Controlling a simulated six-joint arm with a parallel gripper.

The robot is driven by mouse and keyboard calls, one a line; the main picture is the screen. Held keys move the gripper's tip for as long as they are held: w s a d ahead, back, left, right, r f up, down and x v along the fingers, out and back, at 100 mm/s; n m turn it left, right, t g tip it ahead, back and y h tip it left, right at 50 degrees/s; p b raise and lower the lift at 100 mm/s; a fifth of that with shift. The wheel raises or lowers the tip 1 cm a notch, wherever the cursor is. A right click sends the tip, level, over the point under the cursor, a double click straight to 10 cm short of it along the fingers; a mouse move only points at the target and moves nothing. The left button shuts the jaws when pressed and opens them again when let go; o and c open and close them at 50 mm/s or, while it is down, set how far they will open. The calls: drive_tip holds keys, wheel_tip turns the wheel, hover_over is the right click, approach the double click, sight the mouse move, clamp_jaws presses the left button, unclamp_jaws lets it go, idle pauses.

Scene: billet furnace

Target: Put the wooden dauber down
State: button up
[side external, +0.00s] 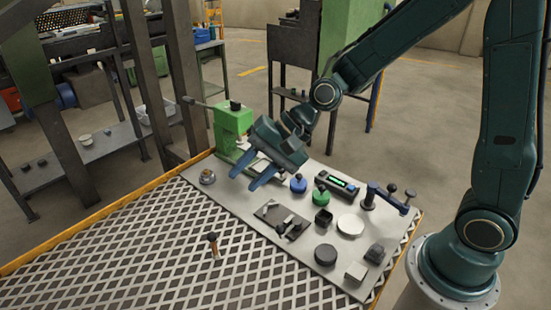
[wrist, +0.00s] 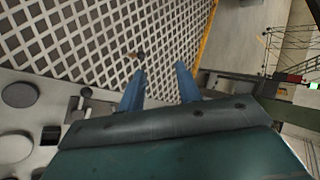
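The wooden dauber (side external: 213,246) appears to be the small stick with a dark top and a brown part below it. It stands about upright on the metal grating, apart from my gripper. In the wrist view it is probably the small brown and dark thing (wrist: 138,54) just beyond the left fingertip. My gripper (side external: 243,182) is open, its two blue fingers spread with nothing between them. It hangs above the far left part of the grey plate, behind and to the right of the dauber. The fingers (wrist: 160,67) also look empty in the wrist view.
The grey plate (side external: 240,215) carries a green device (side external: 232,124), blue (side external: 298,184) and green (side external: 321,196) round pieces, a display box (side external: 338,184), a blue clamp-like fixture (side external: 388,197) and several discs and blocks. The grating (side external: 130,250) around the dauber is clear.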

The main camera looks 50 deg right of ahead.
drive_tip(key=s+d+r+n+h, duration=0.3)
drive_tip(key=s+d, duration=0.4)
drive_tip(key=s, duration=0.3)
drive_tip(key=s+d+r+n+h, duration=0.4)
drive_tip(key=s+d+r+n, duration=0.2)
drive_tip(key=s, duration=0.3)
drive_tip(key=shift+s+d+r, duration=0.35)
drive_tip(key=shift+d+r, duration=0.3)
drive_tip(key=shift+o, duration=0.5)
drive_tip(key=shift+s+d, duration=0.2)
drive_tip(key=shift+s, duration=0.25)
drive_tip(key=shift+o, duration=1)
drive_tip(key=shift+w, duration=0.1)
